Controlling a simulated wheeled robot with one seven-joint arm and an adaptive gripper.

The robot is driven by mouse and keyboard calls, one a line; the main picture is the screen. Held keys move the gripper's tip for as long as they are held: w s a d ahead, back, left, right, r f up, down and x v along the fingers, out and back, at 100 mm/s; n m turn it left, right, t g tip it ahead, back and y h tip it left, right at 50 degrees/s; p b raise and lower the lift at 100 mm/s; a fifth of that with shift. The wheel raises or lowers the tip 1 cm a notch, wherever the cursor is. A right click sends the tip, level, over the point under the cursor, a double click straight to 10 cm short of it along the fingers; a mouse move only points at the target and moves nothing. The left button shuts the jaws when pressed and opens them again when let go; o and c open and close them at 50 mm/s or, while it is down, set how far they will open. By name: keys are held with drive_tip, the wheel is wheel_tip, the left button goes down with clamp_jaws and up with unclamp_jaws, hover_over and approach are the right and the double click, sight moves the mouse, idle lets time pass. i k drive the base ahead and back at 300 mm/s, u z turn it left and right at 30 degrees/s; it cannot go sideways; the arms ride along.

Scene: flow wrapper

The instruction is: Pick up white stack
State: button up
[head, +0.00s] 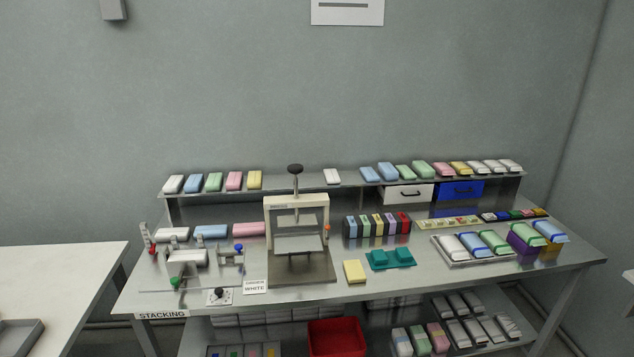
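Several white blocks show in the head view, and I cannot tell which one is the white stack. One white block (187,257) sits in the metal fixture above the "STACKING" label, and another white block (172,234) lies just behind it beside a blue and a pink one. On the upper shelf there is a white block (173,184) at the left end and a single white block (332,176) near the middle. A white block (452,246) lies at the left of the metal tray. My gripper is not in view.
A press (297,240) with a black knob stands mid-bench (350,291). A small "WHITE" card (255,287), a yellow block (354,271) and a teal holder (391,259) lie near it. A red bin (336,338) sits below. Another table (60,280) stands left.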

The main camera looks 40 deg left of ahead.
sight(332, 176)
drive_tip(key=u, duration=1.9)
drive_tip(key=i, duration=0.45)
drive_tip(key=z, duration=0.05)
